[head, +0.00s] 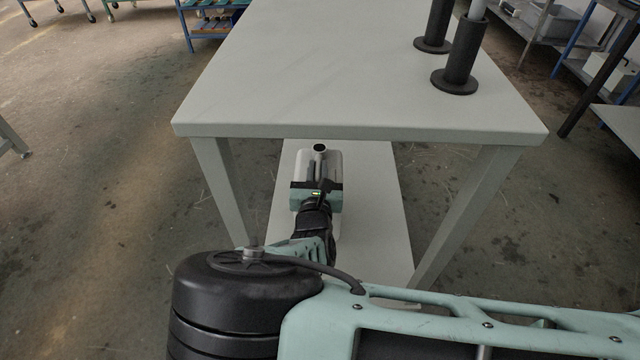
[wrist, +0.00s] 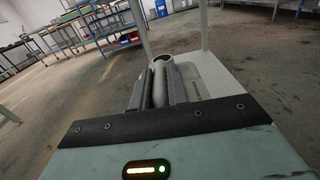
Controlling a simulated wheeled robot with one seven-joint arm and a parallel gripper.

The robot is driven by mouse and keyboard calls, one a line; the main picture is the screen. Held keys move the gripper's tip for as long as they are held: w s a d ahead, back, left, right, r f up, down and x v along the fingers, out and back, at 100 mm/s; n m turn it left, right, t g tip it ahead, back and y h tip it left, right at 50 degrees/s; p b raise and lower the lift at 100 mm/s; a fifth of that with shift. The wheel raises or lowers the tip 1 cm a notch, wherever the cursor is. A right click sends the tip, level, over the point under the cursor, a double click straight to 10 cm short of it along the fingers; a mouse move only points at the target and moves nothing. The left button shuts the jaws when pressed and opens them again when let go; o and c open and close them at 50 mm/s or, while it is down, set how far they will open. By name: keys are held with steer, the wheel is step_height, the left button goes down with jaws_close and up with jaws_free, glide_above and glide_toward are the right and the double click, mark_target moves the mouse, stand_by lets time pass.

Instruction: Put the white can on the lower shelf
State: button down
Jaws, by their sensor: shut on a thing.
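The white can (head: 333,161), with a round dark opening at its top, shows in the head view below the table's front edge. It overlaps the lower shelf (head: 384,215) in the picture; I cannot tell whether it touches the shelf. My gripper (head: 318,174) reaches under the tabletop and is shut on the can's upper part. In the wrist view my gripper's two dark fingers (wrist: 160,84) close around a pale part below the round opening, and the can's body (wrist: 204,74) shows behind them at right.
The white tabletop (head: 330,85) overhangs the shelf, with slanted legs (head: 217,185) at both sides. Two black cylindrical holders (head: 459,62) stand on the tabletop at back right. The shelf is bare to the can's right. Open floor lies left of the table.

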step_height(320, 180, down, 4)
steer(key=shift+r+b, duration=0.25)
steer(key=shift+b, duration=0.4)
steer(key=c, duration=1.4)
jaws_free()
steer(key=shift+f, duration=0.1)
steer(key=shift+o, duration=0.2)
steer(key=shift+r, duration=0.2)
steer(key=s+p, duration=0.3)
steer(key=s, duration=0.9)
steer(key=shift+a, duration=0.2)
steer(key=shift+s, duration=0.1)
